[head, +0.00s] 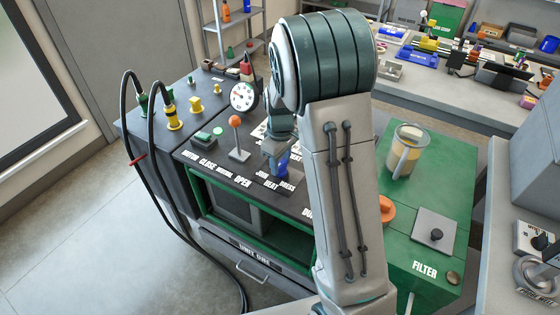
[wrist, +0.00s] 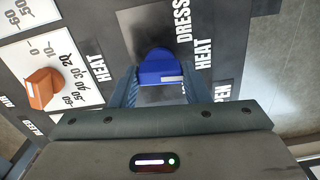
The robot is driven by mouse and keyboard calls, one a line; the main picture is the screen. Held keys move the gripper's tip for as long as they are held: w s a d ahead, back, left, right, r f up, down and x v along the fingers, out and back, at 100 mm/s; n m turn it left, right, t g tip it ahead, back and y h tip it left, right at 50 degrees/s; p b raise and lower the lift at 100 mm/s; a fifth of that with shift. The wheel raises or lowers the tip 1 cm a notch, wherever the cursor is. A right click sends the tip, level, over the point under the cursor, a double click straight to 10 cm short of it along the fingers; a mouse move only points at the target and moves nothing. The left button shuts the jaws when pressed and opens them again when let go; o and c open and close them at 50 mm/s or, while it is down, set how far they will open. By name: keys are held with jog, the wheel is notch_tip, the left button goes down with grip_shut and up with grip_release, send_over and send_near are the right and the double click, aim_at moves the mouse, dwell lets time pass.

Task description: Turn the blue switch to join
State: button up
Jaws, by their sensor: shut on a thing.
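The blue switch (wrist: 160,68) is on the dark panel, in the middle of the wrist view, with a short white mark on its near face. My gripper (wrist: 160,80) is shut on it, one finger on each side. The labels DRESS and HEAT are to the right of it; a finger partly hides the lettering below HEAT. I cannot tell which label the white mark lines up with. In the head view the switch (head: 282,164) shows beneath my gripper (head: 277,152), by the labels JOIN, HEAT and DRESS; my arm covers much of this area.
An orange knob (wrist: 43,88) on a white scale plate is to the left in the wrist view. In the head view, an orange-topped lever (head: 236,122) and a round gauge (head: 243,97) stand left of my gripper. A jug (head: 404,152) stands on the green top.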

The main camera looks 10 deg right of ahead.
aim_at(281, 164)
jog(key=m, duration=0.5)
jog(key=shift+m, duration=1.8)
jog(key=o, duration=1)
notch_tip(281, 164, up, 14)
jog(key=shift+f+p, duration=0.1)
jog(key=shift+p, duration=0.25)
